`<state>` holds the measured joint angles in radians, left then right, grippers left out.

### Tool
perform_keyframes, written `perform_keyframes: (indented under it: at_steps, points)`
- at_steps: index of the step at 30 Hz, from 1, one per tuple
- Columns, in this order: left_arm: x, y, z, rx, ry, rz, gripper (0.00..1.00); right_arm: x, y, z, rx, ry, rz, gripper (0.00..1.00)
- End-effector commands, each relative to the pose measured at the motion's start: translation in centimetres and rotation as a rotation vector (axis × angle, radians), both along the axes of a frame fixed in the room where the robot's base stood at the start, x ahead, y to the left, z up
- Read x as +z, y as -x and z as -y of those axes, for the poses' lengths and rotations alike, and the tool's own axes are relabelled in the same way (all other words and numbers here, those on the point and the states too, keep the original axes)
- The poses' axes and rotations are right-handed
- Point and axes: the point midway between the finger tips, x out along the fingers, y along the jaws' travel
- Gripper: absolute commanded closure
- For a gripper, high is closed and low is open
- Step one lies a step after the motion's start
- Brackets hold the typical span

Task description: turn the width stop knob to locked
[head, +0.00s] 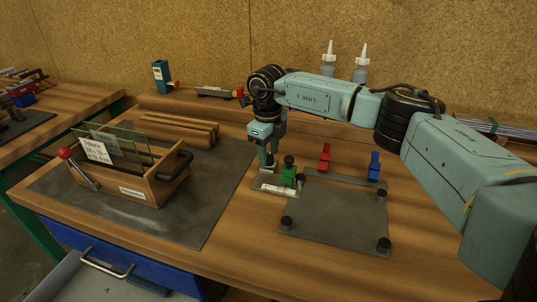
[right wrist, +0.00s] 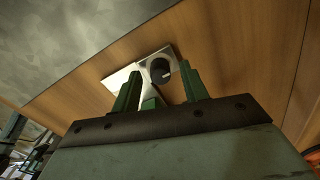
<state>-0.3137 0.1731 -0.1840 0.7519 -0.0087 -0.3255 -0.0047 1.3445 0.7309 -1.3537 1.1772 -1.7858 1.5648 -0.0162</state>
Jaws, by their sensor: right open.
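The width stop knob is a dark round knob (right wrist: 160,70) on a pale metal plate (right wrist: 120,77) in the right wrist view. In the head view the labelled plate (head: 276,190) lies on the bench, and the knob on it is mostly hidden by my gripper. My right gripper (head: 267,164) points down over this plate. Its two green fingers (right wrist: 160,88) are apart, and the knob shows in the gap between them; I cannot tell whether they touch it. The knob's setting cannot be read. My left gripper is not in view.
A green block with a black top (head: 288,172) stands close right of the gripper. Red (head: 324,158) and blue (head: 374,166) pieces stand behind a grey plate (head: 335,215) with black corner posts. A wooden box holding glass panes (head: 130,180) stands left on a dark mat.

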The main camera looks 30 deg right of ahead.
Motion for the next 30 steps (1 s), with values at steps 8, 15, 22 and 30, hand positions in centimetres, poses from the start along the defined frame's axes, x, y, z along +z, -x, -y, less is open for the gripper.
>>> perform_keyframes:
  at_steps: [8,15,22,30]
  points:
    - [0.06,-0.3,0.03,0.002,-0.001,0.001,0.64,-0.7,0.0,0.02,0.0,0.0,-0.001,0.56]
    - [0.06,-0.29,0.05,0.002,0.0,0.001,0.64,-0.67,0.0,0.0,0.0,0.0,0.0,0.73]
    - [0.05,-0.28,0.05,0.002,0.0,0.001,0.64,-0.65,-0.01,-0.01,0.001,0.0,0.0,1.0]
    - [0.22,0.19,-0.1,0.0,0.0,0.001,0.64,-0.53,-0.02,0.0,-0.033,0.0,0.0,1.0]
